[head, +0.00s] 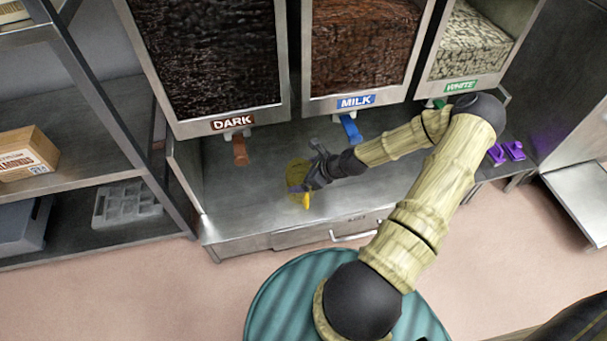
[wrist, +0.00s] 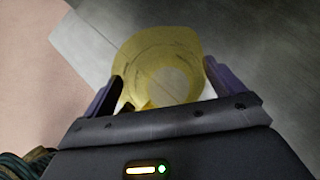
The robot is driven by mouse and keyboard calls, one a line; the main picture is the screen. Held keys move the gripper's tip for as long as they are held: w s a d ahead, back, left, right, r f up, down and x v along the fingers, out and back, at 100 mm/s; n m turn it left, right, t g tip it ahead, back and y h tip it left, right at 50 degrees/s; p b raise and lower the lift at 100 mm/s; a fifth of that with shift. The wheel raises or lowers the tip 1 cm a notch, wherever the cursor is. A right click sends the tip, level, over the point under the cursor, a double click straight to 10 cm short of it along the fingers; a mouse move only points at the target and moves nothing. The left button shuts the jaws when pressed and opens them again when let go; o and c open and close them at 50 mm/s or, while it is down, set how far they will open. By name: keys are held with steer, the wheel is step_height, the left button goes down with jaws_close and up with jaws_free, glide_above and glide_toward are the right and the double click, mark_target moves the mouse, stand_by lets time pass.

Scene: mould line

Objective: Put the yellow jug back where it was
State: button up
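The yellow jug (head: 297,173) is see-through and sits at or just above the steel counter (head: 255,205), near its front edge, below and between the DARK and MILK dispensers. In the wrist view I look down into the round jug (wrist: 160,60). My gripper (head: 311,180) is at the jug, reaching in from the right. In the wrist view the two fingers of my gripper (wrist: 163,75) stand wide apart, one on each side of the jug, very close to its wall. Whether they press on it cannot be told. The jug's base and any gap below it are hidden.
Three dispensers hang over the counter, with a brown tap (head: 240,150) left of the jug and a blue tap (head: 351,130) to its right. A drawer handle (head: 353,236) is on the counter front. Shelves (head: 80,220) stand left. Purple items (head: 506,152) lie at right.

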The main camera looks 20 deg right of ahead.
steer(key=shift+o, duration=0.2)
steer(key=shift+r, duration=0.15)
steer(key=p+v, duration=0.7)
steer(key=v, duration=0.5)
steer(key=shift+a, duration=0.15)
